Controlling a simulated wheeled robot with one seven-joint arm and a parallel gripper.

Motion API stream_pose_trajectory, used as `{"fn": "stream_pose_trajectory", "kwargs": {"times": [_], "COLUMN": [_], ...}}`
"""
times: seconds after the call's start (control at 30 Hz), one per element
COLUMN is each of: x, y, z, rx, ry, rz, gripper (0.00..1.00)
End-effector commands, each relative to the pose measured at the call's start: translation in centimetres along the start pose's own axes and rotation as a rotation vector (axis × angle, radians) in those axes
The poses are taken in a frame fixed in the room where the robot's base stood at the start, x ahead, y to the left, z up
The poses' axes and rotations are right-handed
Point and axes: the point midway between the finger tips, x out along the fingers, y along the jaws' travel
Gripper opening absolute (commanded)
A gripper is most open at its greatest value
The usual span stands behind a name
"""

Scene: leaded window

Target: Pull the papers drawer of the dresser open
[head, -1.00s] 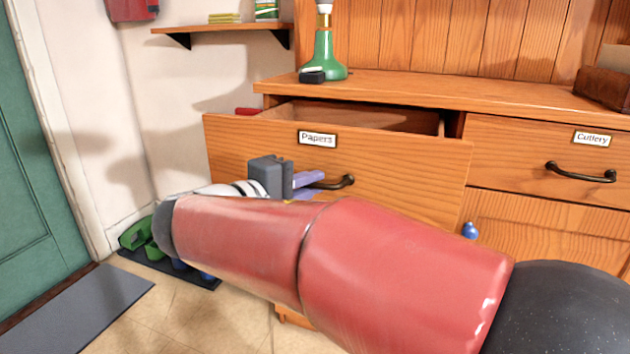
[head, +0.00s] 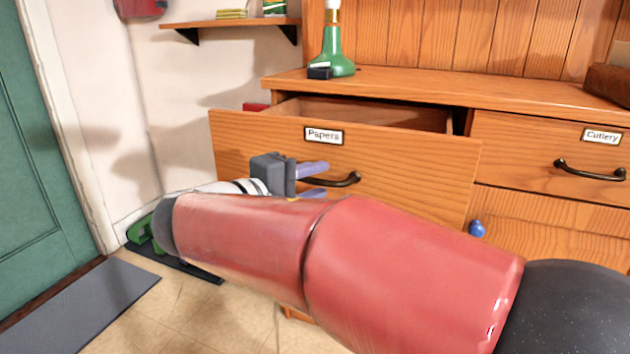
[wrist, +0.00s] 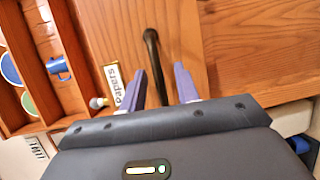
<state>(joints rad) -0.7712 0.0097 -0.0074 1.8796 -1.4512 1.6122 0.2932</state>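The papers drawer (head: 235,148) of the wooden dresser stands pulled out, with its inside visible behind the front. Its label reads "Papers" (head: 323,135); the label also shows sideways in the wrist view (wrist: 112,82). The dark bar handle (head: 345,181) is on the drawer front and also in the wrist view (wrist: 151,48). My gripper (head: 314,181) is at the handle's left part in the head view, its two purple fingers spread apart. In the wrist view the handle runs between the open fingers (wrist: 170,83); I cannot tell whether either touches it.
The closed cutlery drawer (head: 520,150) is to the right, above a cupboard door with a blue knob (head: 477,229).

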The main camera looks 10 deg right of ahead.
Motion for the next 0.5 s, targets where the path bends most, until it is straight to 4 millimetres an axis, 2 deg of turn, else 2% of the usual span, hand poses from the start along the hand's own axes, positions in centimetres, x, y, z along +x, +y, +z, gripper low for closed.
{"fn": "stream_pose_trajectory", "kwargs": {"times": [0.3,0.5], "x": [-5.3,-7.0], "y": [0.1,0.0], "z": [-0.1,0.0], "rx": [-0.001,-0.001], "ry": [0.003,0.002], "rz": [0.000,-0.001], "gripper": [0.32,0.32]}}
